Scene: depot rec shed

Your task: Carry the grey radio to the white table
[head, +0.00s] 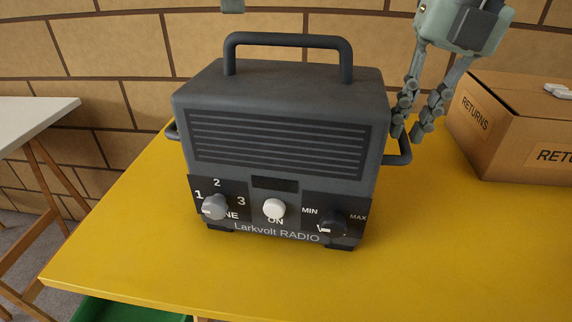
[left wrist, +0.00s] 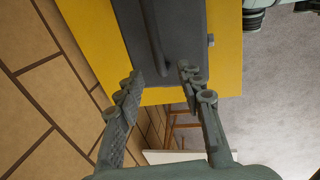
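The dark grey radio (head: 280,120) stands upright on the yellow table, its front with knobs facing me. It has a bar handle (head: 290,40) on top and a small handle on each side. My right gripper (head: 409,133) points down at the right side handle (head: 403,153), its fingers apart. I cannot tell whether they touch it. In the left wrist view, my left gripper (left wrist: 160,82) is open and empty, with the radio (left wrist: 185,30) and a handle bar beyond its fingertips. The white table (head: 30,118) is at the far left.
The yellow table (head: 470,240) has free room in front of the radio. A cardboard returns box (head: 515,140) stands at the right. A green container (head: 130,308) shows below the front edge. A brick wall (head: 120,55) is close behind. A gap separates the two tables.

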